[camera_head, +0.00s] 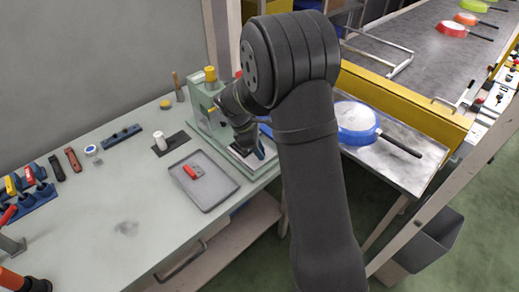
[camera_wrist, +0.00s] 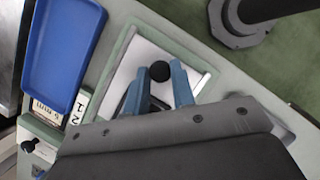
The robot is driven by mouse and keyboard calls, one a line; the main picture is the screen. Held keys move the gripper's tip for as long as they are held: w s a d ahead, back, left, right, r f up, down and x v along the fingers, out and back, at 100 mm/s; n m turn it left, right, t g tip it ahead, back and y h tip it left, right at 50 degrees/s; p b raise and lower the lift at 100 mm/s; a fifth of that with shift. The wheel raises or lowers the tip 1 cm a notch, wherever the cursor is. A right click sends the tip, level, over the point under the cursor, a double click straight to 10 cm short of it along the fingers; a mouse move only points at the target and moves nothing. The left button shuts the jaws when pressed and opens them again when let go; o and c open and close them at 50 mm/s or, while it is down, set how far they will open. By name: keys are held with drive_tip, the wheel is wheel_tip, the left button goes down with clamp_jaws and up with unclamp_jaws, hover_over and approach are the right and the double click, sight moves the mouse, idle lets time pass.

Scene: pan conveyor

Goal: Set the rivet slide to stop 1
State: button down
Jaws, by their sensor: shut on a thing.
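My gripper (camera_wrist: 158,92) points down over a white plate (camera_wrist: 134,68) in a pale green frame. Its two blue fingers are shut on a black round knob (camera_wrist: 160,71), seen between their tips. In the head view my gripper (camera_head: 258,152) is at the base of the green press (camera_head: 207,112), and the knob is hidden there. I cannot tell from these views which stop the slide is at. A small label plate (camera_wrist: 77,108) with a dark "2" shows left of the fingers in the wrist view.
A grey tray (camera_head: 217,199) with a red part (camera_head: 194,171) lies left of the press. A blue tray (camera_wrist: 62,42) and a second black knob (camera_wrist: 28,146) show in the wrist view. A blue pan (camera_head: 356,118) sits on the metal table at right. The bench front is mostly clear.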

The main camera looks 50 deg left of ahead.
drive_tip(key=a, duration=0.9)
drive_tip(key=shift+d, duration=0.1)
drive_tip(key=c, duration=1.2)
unclamp_jaws()
drive_tip(key=shift+c, duration=0.2)
drive_tip(key=shift+r, duration=0.1)
drive_tip(key=v, duration=1.7)
drive_tip(key=shift+r, duration=0.15)
